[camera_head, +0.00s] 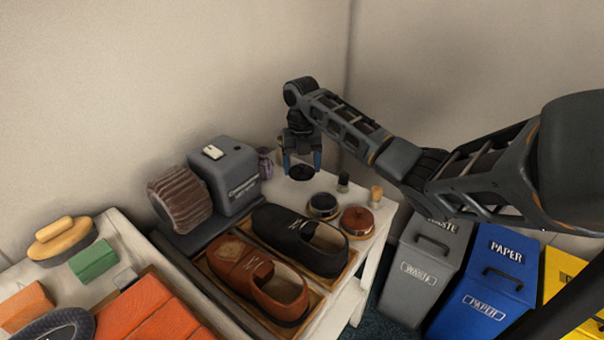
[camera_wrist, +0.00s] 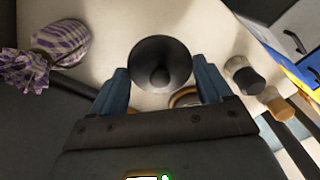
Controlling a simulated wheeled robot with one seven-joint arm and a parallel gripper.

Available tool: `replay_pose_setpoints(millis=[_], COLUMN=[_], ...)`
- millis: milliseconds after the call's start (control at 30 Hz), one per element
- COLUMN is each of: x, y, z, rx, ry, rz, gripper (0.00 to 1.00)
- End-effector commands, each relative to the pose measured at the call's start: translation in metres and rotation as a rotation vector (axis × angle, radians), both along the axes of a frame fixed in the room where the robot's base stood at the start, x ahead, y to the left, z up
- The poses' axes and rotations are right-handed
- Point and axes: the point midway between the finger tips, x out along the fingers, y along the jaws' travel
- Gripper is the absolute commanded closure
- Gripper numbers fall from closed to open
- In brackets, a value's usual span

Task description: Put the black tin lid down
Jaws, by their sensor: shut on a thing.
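The black tin lid (camera_head: 301,174) is a dark round disc at the back right of the white table. It also shows in the wrist view (camera_wrist: 160,62), with a knob at its middle. My gripper (camera_head: 302,166) points down over the table and is shut on the lid, with one blue finger on either side. In the wrist view my gripper (camera_wrist: 162,84) has the lid between its fingertips. I cannot tell whether the lid touches the table top. A dark round tin (camera_head: 323,205) and a reddish-brown round tin (camera_head: 357,220) stand in front of it.

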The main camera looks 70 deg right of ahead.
Motion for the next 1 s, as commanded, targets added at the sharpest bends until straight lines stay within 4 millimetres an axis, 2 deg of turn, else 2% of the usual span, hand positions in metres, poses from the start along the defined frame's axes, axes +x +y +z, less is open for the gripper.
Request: replay_pose_setpoints(millis=[200,600,633,833,1000], x=[-0.001,-0.001,-0.001,-0.001,-0.001], y=[0.0,0.0,0.0,0.0,0.0], z=[-0.03,-0.037,-0.035,-0.035,-0.035], rx=[0.001,0.0,-0.001,0.0,0.0], ry=[0.003,0.001,0.001,0.001,0.001], rz=[0.0,0.0,0.0,0.0,0.0], gripper=[0.5,0.51,0.19,0.0,0.0])
